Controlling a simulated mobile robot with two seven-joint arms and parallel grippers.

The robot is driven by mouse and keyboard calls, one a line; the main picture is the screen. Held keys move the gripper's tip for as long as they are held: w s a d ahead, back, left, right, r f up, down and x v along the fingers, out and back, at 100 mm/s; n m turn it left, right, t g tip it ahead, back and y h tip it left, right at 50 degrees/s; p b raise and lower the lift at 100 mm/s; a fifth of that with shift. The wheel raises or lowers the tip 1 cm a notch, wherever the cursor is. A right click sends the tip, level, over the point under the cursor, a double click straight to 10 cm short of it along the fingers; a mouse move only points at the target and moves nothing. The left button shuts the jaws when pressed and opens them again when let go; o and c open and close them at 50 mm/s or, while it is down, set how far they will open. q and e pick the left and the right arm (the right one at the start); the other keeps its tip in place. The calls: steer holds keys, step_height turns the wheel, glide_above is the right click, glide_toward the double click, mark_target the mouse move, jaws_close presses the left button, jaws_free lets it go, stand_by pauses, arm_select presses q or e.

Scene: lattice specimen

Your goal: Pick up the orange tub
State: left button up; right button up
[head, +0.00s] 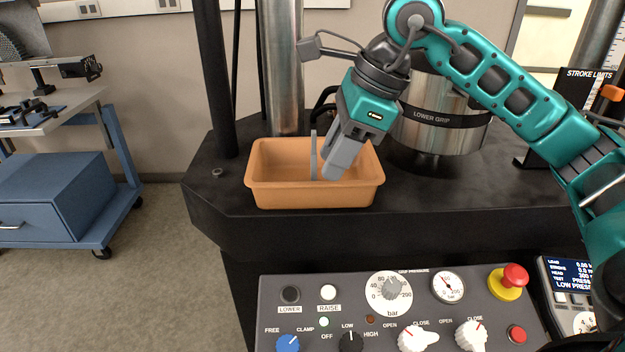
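The orange tub (315,195) is a rectangular, open-topped container standing upright on the black machine table, left of the big metal cylinder. My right gripper (323,176) comes in from the upper right and points down over the tub. Its two grey fingers are apart, with a gap between them, and nothing shows held there. The fingertips show against the tub's inside, and I cannot tell whether they are above it or down in it. The fingers and hand hide part of the tub's back rim and inside. My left gripper is not in view.
The lower grip cylinder (440,130) stands right of the tub, and a steel column (281,70) and a black post (212,80) rise behind and left. A control panel (400,285) with knobs and a red button is in front. A blue cart (60,200) stands at the left.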

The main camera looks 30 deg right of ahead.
mark_target(320, 182)
steer(key=shift+b+x, duration=0.3)
steer(key=shift+x, duration=2.75)
steer(key=shift+w+d, duration=0.1)
steer(key=shift+d, duration=0.1)
steer(key=shift+c, duration=0.4)
jaws_close()
